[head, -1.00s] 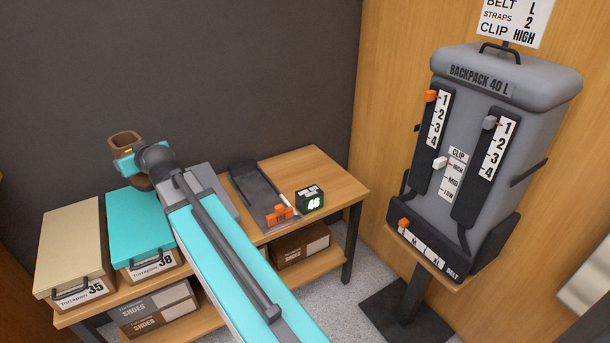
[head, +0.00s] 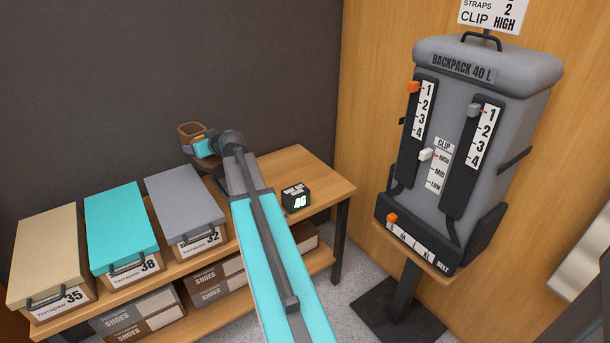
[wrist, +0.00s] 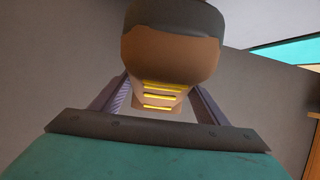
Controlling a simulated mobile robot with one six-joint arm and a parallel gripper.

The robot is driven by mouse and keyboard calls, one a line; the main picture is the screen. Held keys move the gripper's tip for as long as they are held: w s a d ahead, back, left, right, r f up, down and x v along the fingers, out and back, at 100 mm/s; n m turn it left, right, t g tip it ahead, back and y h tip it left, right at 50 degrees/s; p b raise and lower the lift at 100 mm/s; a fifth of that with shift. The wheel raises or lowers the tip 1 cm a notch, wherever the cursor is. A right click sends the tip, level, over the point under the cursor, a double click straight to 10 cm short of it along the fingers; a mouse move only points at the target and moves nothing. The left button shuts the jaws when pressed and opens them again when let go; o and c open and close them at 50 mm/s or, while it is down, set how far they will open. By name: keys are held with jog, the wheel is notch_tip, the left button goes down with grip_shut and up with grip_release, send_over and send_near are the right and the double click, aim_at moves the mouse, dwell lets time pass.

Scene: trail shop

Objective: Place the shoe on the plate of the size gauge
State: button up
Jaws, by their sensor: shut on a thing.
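A brown shoe (head: 190,131) with yellow laces is held up by my gripper (head: 203,147) in the head view, near the left end of where the size gauge stands. In the wrist view the shoe (wrist: 168,52) fills the upper middle, between the two fingers of my gripper (wrist: 155,105), which is shut on it. My arm hides nearly all of the size gauge's plate and its orange toe slider. The small black display box (head: 295,197) beside it reads 46. I cannot tell how high the shoe is above the plate.
Beige (head: 48,250), turquoise (head: 120,222) and grey (head: 184,195) shoeboxes, labelled 35, 38 and 32, stand on the wooden bench (head: 325,180), left of my arm. More shoeboxes lie on the lower shelf. A grey backpack stand (head: 470,130) is on the right. The bench's right end is clear.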

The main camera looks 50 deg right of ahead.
jog(key=s+d+f+m+h+b, duration=0.15)
jog(key=s+d, duration=0.25)
jog(key=d, duration=0.6)
jog(key=s+d+f+n+y+b, duration=0.1)
jog(key=s+d+f, duration=0.2)
jog(key=d, duration=0.7)
jog(key=m+h+b, duration=0.1)
jog(key=h+b, duration=0.1)
send_over(305, 172)
notch_tip(305, 172, down, 3)
jog(key=shift+d+f+g+y, duration=0.1)
jog(key=shift+g+y, duration=0.15)
jog(key=shift+g, duration=0.05)
jog(key=shift+f, duration=0.1)
jog(key=shift+f, duration=3.05)
jog(key=shift+f, duration=1.9)
jog(key=shift+f, duration=0.15)
